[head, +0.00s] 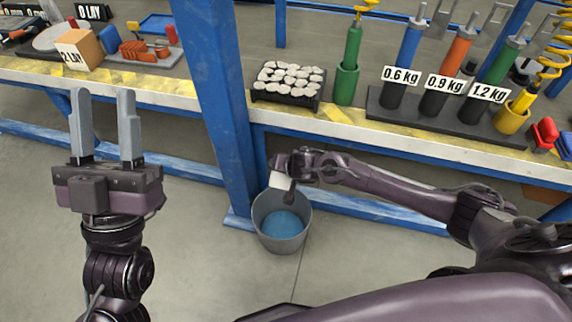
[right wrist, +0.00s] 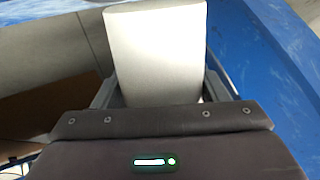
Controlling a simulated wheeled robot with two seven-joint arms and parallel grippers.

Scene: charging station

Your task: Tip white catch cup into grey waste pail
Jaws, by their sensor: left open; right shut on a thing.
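The grey waste pail (head: 283,240) stands on the floor by the blue post, with blue at its bottom. My right gripper (head: 287,186) is over the pail's rim, below the bench edge. It is shut on the white catch cup (head: 280,179), which shows only in part in the head view. In the right wrist view the cup (right wrist: 155,50) fills the space between the fingers; its mouth is not visible there. I cannot tell how far it is tilted. My left gripper (head: 105,125) is open and empty, raised at the left, away from the pail.
A blue post (head: 220,100) rises just left of the pail. The bench (head: 380,130) runs along the back, with a tray of pale stones (head: 287,82), a green cylinder (head: 346,85) and a rack of labelled cylinders (head: 440,125). The floor in front is clear.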

